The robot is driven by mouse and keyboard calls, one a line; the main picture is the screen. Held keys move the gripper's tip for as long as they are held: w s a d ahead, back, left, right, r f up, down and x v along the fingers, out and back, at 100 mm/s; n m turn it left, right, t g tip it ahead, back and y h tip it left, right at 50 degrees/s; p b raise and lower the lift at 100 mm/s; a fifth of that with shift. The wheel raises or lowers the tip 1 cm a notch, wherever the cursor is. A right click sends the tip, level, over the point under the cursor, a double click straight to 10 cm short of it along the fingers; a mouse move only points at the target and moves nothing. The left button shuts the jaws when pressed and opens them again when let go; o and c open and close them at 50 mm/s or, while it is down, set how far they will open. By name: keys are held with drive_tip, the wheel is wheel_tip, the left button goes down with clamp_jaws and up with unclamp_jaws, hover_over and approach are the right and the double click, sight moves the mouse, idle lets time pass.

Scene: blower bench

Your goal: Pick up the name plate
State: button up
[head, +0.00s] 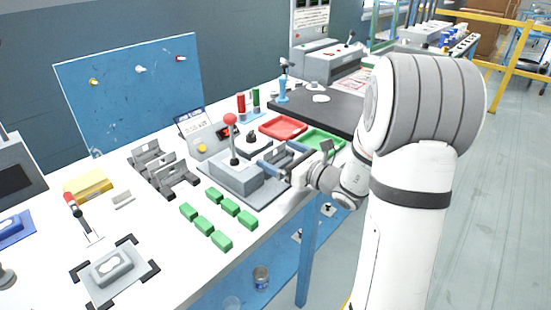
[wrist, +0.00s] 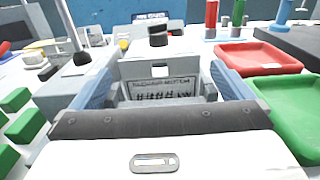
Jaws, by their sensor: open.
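The name plate (wrist: 163,91) is a small grey plate with dark lettering, seen in the wrist view in front of a light grey block (wrist: 134,70). Whether it rests on the block or stands apart is hard to tell. My gripper (wrist: 163,76) is open, with one blue finger to the left of the plate and one to the right; no contact is clear. In the head view my gripper (head: 274,157) is low over the bench beside the grey lever box (head: 237,179), and it hides the plate.
A red tray (head: 283,127) and a green tray (head: 322,139) lie behind and right of my gripper. The red-knobbed lever (head: 231,135) stands close to its left. Several green blocks (head: 221,241) lie near the bench's front edge. A black mat (head: 325,108) lies farther back.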

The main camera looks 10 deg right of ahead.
drive_tip(key=c, duration=1.1)
drive_tip(key=shift+o, duration=0.2)
wheel_tip(320, 180, up, 10)
drive_tip(key=p, duration=0.2)
drive_tip(key=shift+p, duration=0.3)
